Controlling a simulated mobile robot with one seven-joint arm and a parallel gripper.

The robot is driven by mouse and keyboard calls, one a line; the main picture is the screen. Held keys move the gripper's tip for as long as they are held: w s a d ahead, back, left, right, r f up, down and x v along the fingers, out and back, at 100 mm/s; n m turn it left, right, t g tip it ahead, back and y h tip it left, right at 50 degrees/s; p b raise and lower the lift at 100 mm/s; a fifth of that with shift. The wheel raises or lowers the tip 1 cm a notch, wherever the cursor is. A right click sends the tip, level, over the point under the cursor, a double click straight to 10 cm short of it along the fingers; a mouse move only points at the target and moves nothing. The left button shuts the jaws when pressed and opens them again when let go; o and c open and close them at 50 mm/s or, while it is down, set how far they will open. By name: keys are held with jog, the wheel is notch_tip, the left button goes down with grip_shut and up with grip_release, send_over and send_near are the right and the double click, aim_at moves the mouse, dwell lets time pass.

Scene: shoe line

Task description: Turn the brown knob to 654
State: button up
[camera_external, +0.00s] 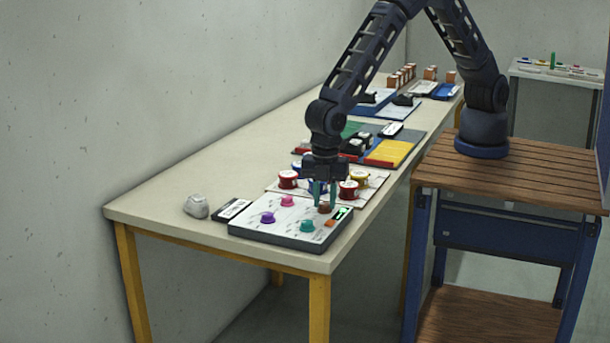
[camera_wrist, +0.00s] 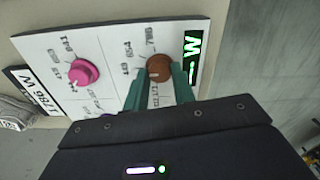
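The brown knob (camera_external: 325,208) is at the right rear of a white-topped panel (camera_external: 270,221) on the table's near end. In the wrist view the brown knob (camera_wrist: 159,66) has a light mark facing the gripper and a printed scale around it; its numbers are too blurred to read surely. A black display (camera_wrist: 192,45) with green signs sits beside it. My gripper (camera_external: 325,198) points down over the panel. Its teal fingertips (camera_wrist: 160,76) stand on both sides of the brown knob, very close. I cannot tell whether they press on it.
The pink knob (camera_wrist: 83,72), purple knob (camera_external: 268,218) and teal knob (camera_external: 307,226) share the panel. Red and yellow round pieces (camera_external: 348,190) stand just behind. A label plate (camera_external: 233,210) and a whitish shoe-like lump (camera_external: 196,206) lie left. The table's left side is clear.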

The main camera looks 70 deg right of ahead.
jog(key=shift+c, duration=0.8)
jog(key=shift+m, duration=0.3)
jog(key=m, duration=0.3)
jog(key=shift+m, duration=2.1)
jog(key=o, duration=1)
